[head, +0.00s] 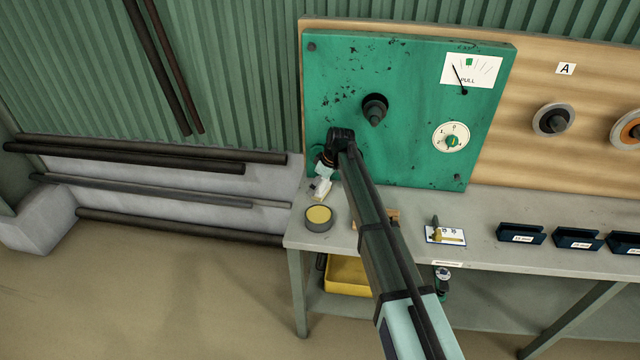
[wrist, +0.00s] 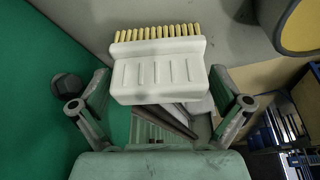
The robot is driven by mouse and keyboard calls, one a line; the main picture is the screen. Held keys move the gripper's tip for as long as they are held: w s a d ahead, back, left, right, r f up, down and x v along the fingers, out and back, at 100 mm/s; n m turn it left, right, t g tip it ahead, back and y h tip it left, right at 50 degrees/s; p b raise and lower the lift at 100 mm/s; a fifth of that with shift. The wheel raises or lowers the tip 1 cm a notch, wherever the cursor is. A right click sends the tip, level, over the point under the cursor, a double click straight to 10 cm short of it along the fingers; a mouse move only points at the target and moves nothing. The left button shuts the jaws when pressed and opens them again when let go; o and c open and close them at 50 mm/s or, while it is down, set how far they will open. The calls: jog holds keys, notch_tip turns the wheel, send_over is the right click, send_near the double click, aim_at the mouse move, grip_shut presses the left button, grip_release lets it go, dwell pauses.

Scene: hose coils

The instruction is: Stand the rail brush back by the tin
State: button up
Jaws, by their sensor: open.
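The rail brush (wrist: 158,74) has a white ribbed body and a row of pale yellow bristles. In the head view the brush (head: 320,187) is at the left end of the bench, just behind the tin. My gripper (wrist: 160,84) is open, with one finger on each side of the brush body; I cannot tell whether either finger touches it. In the head view my gripper (head: 324,168) is low in front of the green panel and partly hidden by my arm. The tin (head: 319,217), grey with a yellow top, also shows in the wrist view (wrist: 300,25) at upper right.
The green panel (head: 400,110), with a protruding dark knob (head: 375,109), rises close behind my gripper. A wooden block (head: 391,217) is partly behind my arm. A card (head: 445,235) and dark blue bins (head: 520,234) stand farther right. Bench (head: 480,220) is bare between them.

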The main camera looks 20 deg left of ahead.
jog(key=shift+w+a+r, duration=0.1)
jog(key=shift+a+r, duration=0.15)
jog(key=shift+a, duration=0.1)
jog(key=shift+d+r, duration=0.1)
jog(key=shift+r, duration=0.35)
jog(key=shift+s+r+p, duration=0.2)
jog(key=shift+r+p, duration=0.15)
jog(key=shift+r, duration=0.05)
jog(key=shift+d+r, duration=0.6)
jog(key=shift+r, duration=0.05)
jog(key=shift+p+v, duration=1)
jog(key=shift+v, duration=1.2)
jog(key=shift+d, duration=0.15)
jog(key=v, duration=1.1)
jog(key=shift+r, duration=0.45)
jog(key=shift+d, duration=0.15)
